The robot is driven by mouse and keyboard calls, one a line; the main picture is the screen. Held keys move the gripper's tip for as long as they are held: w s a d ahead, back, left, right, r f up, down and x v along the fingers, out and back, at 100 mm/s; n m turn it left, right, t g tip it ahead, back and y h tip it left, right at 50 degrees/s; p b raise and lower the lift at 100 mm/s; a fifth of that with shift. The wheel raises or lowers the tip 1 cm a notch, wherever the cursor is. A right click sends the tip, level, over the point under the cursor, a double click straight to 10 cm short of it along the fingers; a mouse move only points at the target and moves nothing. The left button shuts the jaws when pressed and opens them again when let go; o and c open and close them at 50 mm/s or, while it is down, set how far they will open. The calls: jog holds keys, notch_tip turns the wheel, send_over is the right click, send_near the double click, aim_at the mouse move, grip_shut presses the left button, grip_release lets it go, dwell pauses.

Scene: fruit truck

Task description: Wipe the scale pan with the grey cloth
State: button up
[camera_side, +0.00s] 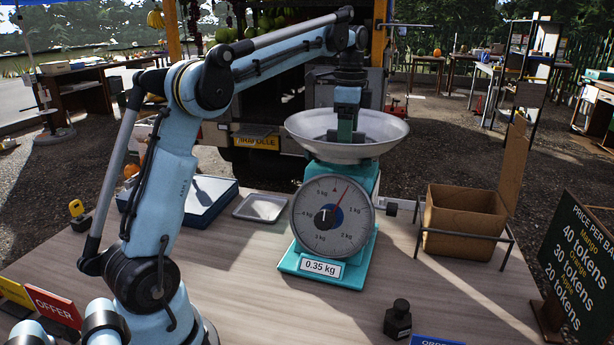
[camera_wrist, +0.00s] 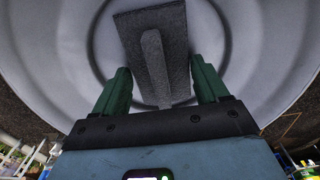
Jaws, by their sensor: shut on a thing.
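The scale pan (camera_side: 374,149) is a wide, shallow metal bowl on top of the teal scale (camera_side: 314,262). My gripper (camera_side: 344,136) points down into the pan. In the wrist view, the grey cloth (camera_wrist: 133,32) is a flat grey rectangle with a raised ridge along its middle. My gripper (camera_wrist: 159,88) is shut on that ridge between its green fingers. The pale pan (camera_wrist: 255,45) fills the view behind the cloth. Whether the cloth touches the pan is hard to tell.
A cardboard box (camera_side: 462,222) in a wire frame stands right of the scale. A small metal tray (camera_side: 261,208) and a blue flat case (camera_side: 212,196) lie to its left. A black bottle (camera_side: 398,319) and a price board (camera_side: 579,262) are at the front right.

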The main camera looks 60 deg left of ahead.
jog(key=shift+s+a, duration=0.45)
jog(key=shift+s, duration=0.05)
jog(key=shift+w+d, duration=0.1)
jog(key=shift+w+d, duration=0.6)
jog(key=shift+s+a, duration=0.1)
jog(key=shift+s+a, duration=0.6)
jog(key=shift+w, duration=0.1)
